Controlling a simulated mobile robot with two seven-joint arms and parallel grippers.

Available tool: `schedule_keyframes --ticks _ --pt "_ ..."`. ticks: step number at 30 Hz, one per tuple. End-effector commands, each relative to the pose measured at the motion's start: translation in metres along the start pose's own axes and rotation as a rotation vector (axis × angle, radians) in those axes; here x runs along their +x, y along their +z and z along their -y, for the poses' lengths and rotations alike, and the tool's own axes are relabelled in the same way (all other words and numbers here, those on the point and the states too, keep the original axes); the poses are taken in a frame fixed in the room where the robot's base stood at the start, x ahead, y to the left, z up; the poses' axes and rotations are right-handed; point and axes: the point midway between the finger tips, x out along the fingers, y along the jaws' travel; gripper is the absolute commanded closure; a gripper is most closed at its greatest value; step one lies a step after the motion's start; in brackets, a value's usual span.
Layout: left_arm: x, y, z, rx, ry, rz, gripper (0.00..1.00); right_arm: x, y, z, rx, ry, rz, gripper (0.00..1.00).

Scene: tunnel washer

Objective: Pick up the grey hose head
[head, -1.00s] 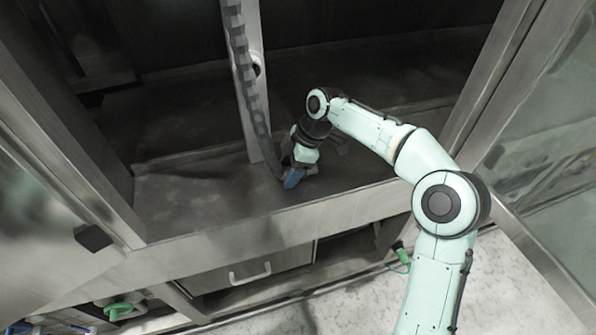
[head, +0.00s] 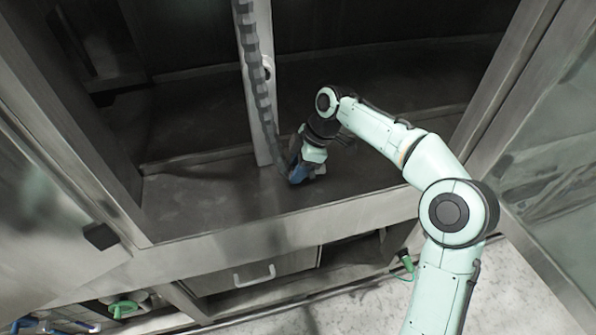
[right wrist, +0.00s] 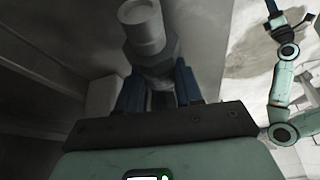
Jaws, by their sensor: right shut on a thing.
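The grey hose head (right wrist: 147,35) shows in the right wrist view, upright between the two blue fingers of my right gripper (right wrist: 157,92). The right gripper is shut on it. In the head view my right gripper (head: 300,173) is low over the dark sill, at the lower end of the grey ribbed hose (head: 262,95). There the hose head is mostly hidden by the gripper. My left gripper (right wrist: 277,14) shows small at the top right of the right wrist view; its jaws are too small to read. It is out of the head view.
A pale upright post (head: 259,100) stands right behind the hose. The metal front edge (head: 240,238) of the washer runs below the gripper. A drawer (head: 250,272) and a green-handled thing (head: 404,260) are beneath. The sill (head: 205,200) left of the gripper is clear.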

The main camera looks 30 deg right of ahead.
Motion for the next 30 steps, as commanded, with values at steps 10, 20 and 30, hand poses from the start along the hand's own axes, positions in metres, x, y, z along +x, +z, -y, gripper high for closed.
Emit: schedule_keyframes --ticks 10,20,30 --pt "-0.026 -0.004 -0.011 0.004 0.004 -0.011 0.57 -0.090 -0.039 -0.001 -0.005 0.007 -0.004 0.98" --pt "-0.056 -0.013 -0.025 0.010 0.010 -0.027 0.57 -0.155 -0.066 0.000 -0.003 0.004 -0.002 0.98" --pt "-0.061 -0.015 -0.027 0.011 0.011 -0.031 0.57 -0.167 -0.070 0.001 -0.001 0.000 0.000 0.98"
